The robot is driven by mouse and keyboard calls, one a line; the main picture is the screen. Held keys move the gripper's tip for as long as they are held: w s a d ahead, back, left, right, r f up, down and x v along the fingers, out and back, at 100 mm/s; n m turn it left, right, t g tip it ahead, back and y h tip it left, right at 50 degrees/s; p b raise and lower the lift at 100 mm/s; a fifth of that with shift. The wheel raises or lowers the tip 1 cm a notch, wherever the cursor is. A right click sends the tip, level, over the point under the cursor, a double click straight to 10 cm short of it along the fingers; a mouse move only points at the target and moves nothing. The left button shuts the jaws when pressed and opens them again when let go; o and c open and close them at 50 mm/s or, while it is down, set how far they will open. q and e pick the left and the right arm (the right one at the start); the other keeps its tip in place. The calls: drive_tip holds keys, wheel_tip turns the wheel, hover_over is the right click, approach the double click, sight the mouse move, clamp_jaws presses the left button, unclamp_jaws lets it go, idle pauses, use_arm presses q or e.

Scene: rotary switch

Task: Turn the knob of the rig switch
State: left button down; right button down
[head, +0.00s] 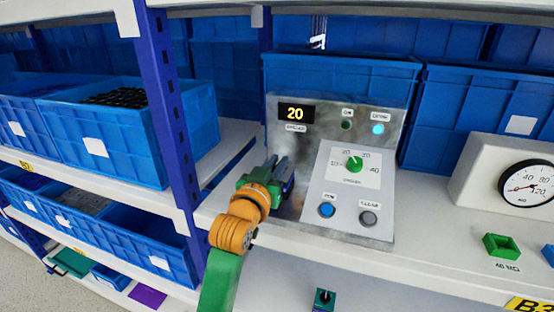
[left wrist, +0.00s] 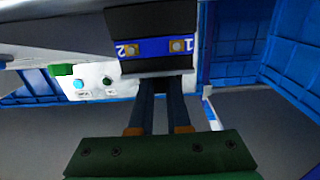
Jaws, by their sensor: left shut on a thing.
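The rig switch is a grey metal panel (head: 380,215) on the shelf. Its round green knob (head: 354,163) sits on a white dial plate marked up to 40; the knob also shows in the left wrist view (left wrist: 62,70). The display (head: 296,113) reads 20. My left gripper (head: 283,172) is in front of the panel's left part, left of the knob and apart from it. It is shut on a dark block with a blue band (left wrist: 155,46) marked 1 and 2. The block is mostly hidden in the head view. My right gripper is not in view.
A cyan lamp (head: 378,129) is lit at the panel's upper right. A blue button (head: 327,210) and a grey button (head: 369,218) sit below the dial. A white gauge box (head: 475,175) stands right. A blue upright (head: 172,110) and blue bins (head: 185,130) are left.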

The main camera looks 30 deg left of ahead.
sight(274, 168)
use_arm(q)
drive_tip(key=c, duration=1)
unclamp_jaws()
drive_tip(key=shift+o, duration=0.6)
drive_tip(key=shift+w+f, duration=0.1)
drive_tip(key=shift+w, duration=0.1)
drive_tip(key=shift+s, duration=0.35)
drive_tip(key=b+v, duration=0.1)
drive_tip(key=v, duration=0.2)
drive_tip(key=shift+f, duration=0.1)
drive_tip(key=shift+s+d+r+p, duration=0.15)
drive_tip(key=shift+s+r+p, duration=0.05)
drive_tip(key=shift+s+p, duration=0.35)
drive_tip(key=shift+s+d+r+p, duration=0.15)
drive_tip(key=shift+s+p, duration=0.3)
drive_tip(key=shift+p, duration=0.2)
drive_tip(key=shift+s+d+f+p, duration=0.1)
drive_tip(key=shift+s+f+p, duration=0.05)
drive_tip(key=shift+s+p, duration=0.5)
drive_tip(key=shift+f, duration=0.1)
